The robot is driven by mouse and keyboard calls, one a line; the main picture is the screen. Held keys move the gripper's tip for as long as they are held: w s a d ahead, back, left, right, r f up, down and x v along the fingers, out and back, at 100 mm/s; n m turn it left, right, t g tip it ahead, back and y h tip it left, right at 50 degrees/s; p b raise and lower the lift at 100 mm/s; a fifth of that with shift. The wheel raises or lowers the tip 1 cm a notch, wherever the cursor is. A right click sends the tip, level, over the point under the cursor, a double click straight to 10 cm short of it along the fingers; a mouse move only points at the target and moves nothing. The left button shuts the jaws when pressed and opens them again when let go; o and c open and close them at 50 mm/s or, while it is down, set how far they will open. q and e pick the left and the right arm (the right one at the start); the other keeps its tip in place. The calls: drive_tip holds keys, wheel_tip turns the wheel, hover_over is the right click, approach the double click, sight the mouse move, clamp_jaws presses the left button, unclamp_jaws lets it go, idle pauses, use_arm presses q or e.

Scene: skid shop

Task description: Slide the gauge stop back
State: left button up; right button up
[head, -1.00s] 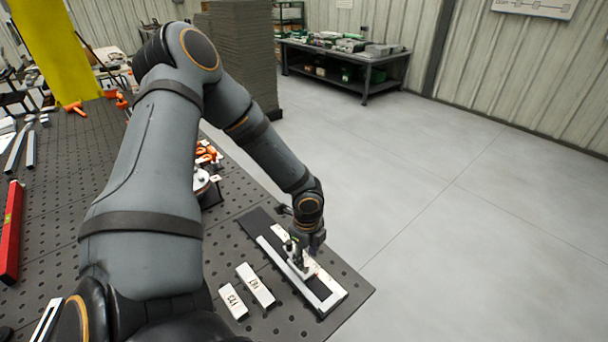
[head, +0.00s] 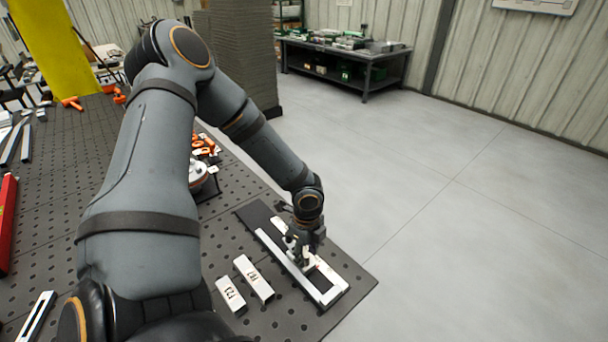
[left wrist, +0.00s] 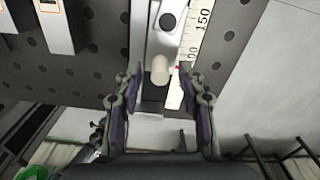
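The gauge stop (left wrist: 168,40) is a pale grey carriage with a dark round hole and a short cream knob (left wrist: 160,70), in the left wrist view. A small red pointer sits beside the knob at the white scale (left wrist: 200,25), which reads 150 and 100. My left gripper (left wrist: 160,98) is open, one finger on each side of the knob, with gaps visible on both sides. In the head view my left gripper (head: 303,248) is low over the gauge fixture (head: 256,214) and hides most of the stop. My right gripper is not in view.
Two labelled white blocks (head: 231,295) (head: 254,278) lie just left of the fixture on the perforated table (head: 190,260). Orange-handled items (head: 205,145) lie farther back. The table's edge runs close along the fixture's right side, with open floor beyond.

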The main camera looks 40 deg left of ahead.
use_arm(q)
drive_tip(key=c, duration=0.7)
drive_tip(key=shift+c, duration=0.2)
drive_tip(key=shift+w+a+r+p, duration=0.1)
drive_tip(key=shift+a+p, duration=0.35)
drive_tip(key=shift+a, duration=0.05)
drive_tip(key=shift+a+p, duration=0.3)
drive_tip(key=shift+a, duration=0.55)
drive_tip(key=shift+a, duration=0.1)
